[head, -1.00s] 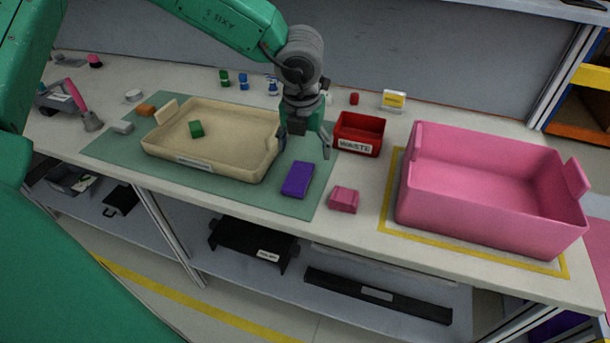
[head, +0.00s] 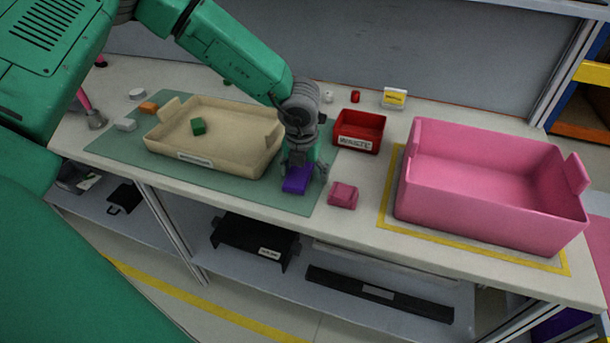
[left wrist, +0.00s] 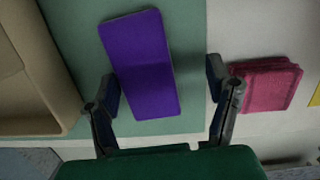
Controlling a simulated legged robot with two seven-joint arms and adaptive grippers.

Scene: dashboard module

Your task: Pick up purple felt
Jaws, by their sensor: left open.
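The purple felt (head: 296,182) is a flat purple block lying on the green mat, to the right of the beige tray. My left gripper (head: 304,170) is above it, pointing down, and hides its far part in the head view. In the left wrist view the purple felt (left wrist: 146,66) lies ahead of and partly between the two spread fingers (left wrist: 163,82). The left finger is close to its edge, and a wider gap shows on the right. The left gripper is open and holds nothing. My right gripper is not in view.
A beige tray (head: 172,140) holding a green block (head: 198,126) stands to the left. A red waste bin (head: 360,142) stands behind, and a large pink bin (head: 480,215) stands to the right.

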